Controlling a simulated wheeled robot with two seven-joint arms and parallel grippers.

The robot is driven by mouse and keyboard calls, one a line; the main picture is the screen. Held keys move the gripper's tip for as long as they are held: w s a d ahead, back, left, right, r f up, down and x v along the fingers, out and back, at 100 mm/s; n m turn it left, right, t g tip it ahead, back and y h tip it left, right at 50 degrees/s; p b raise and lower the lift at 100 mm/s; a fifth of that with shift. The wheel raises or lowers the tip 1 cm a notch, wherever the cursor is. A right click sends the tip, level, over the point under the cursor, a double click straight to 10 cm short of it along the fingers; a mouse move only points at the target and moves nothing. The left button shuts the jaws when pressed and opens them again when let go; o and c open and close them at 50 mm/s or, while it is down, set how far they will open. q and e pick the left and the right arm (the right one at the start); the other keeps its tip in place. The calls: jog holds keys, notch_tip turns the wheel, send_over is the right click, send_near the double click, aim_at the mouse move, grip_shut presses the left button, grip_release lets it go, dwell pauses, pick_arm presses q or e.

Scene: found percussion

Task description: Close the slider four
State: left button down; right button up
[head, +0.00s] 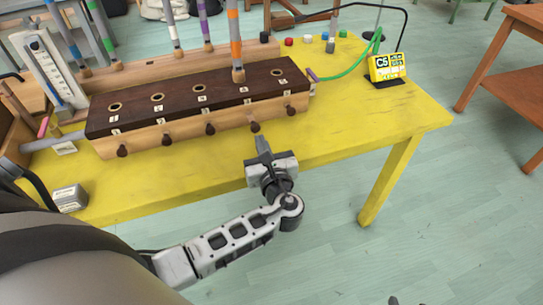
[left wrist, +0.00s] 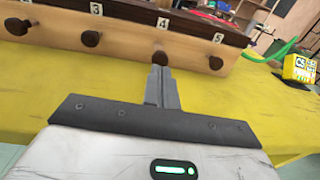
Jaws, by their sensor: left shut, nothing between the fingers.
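The slider box (head: 190,103) has a dark top with a row of numbered holes and a pale wooden front with dark round knobs. The knob of slider four (head: 255,127) sits a little further out from the front than its neighbours; it also shows in the left wrist view (left wrist: 160,58). My left gripper (head: 262,142) is shut and empty, its fingertips pointing at this knob. In the left wrist view the fingertips (left wrist: 160,74) are right at the knob; I cannot tell whether they touch. My right gripper is not in view.
The box stands on a yellow table (head: 340,140). A yellow sign (head: 387,67) and a green hose (head: 345,72) are to the right. A grey block (head: 69,198) lies front left. The table's right front is clear.

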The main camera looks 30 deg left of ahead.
aim_at(254, 129)
pick_arm(q)
jog(key=shift+x, duration=1.15)
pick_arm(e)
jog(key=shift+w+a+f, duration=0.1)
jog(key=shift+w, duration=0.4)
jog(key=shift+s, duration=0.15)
pick_arm(q)
jog(key=x, duration=0.3)
jog(key=shift+w+a+r, duration=0.1)
jog(key=shift+a+r, duration=0.05)
jog(key=shift+a, duration=0.2)
jog(key=shift+r, duration=0.1)
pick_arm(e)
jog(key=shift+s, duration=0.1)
pick_arm(q)
jog(key=shift+a, duration=0.1)
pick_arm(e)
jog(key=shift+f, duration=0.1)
